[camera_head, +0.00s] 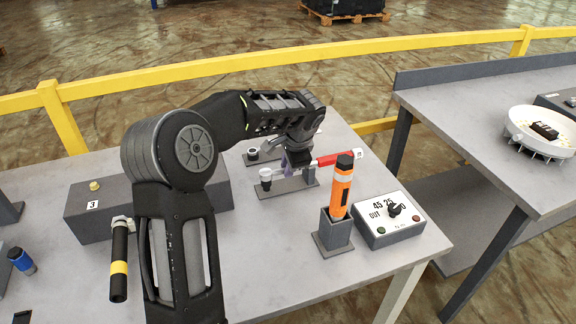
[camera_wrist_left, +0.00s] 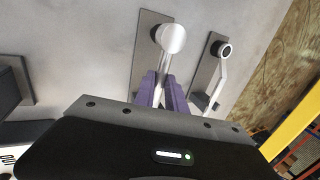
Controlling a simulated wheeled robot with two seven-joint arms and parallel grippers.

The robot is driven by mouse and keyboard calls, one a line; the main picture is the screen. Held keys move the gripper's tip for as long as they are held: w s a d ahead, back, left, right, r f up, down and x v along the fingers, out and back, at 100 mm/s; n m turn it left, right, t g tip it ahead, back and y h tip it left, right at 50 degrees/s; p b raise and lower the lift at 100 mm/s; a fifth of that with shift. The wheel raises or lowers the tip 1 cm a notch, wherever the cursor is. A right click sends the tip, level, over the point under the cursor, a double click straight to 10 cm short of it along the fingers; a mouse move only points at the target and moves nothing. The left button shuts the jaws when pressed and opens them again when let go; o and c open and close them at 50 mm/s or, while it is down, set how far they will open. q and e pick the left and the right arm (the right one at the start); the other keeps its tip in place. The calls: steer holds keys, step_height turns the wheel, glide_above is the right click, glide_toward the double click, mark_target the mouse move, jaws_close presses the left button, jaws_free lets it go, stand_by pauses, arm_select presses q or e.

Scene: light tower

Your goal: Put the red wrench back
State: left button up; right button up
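The red wrench (camera_head: 335,158) has a red handle and a silver shaft. In the head view its handle sticks out to the right of my left gripper (camera_head: 297,158). In the left wrist view the purple fingers (camera_wrist_left: 162,92) are close together with the silver shaft (camera_wrist_left: 161,76) between them. The shaft points to a white round-topped post on a grey plate (camera_wrist_left: 150,40), also seen in the head view (camera_head: 290,186). I cannot tell whether the wrench head touches the post. The red handle is hidden in the wrist view. My right gripper is out of view.
A second post plate (camera_wrist_left: 207,75) with a silver piece stands close beside. An orange flashlight (camera_head: 341,190) stands upright in a grey holder, next to a dial box (camera_head: 390,222). A grey box marked 3 (camera_head: 90,220) and a black yellow-banded cylinder (camera_head: 119,265) are left.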

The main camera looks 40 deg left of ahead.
arm_select(q)
steer(key=o, duration=0.5)
steer(key=v, duration=0.8)
steer(key=shift+b, duration=0.35)
steer(key=shift+a, duration=0.1)
stand_by(0.5)
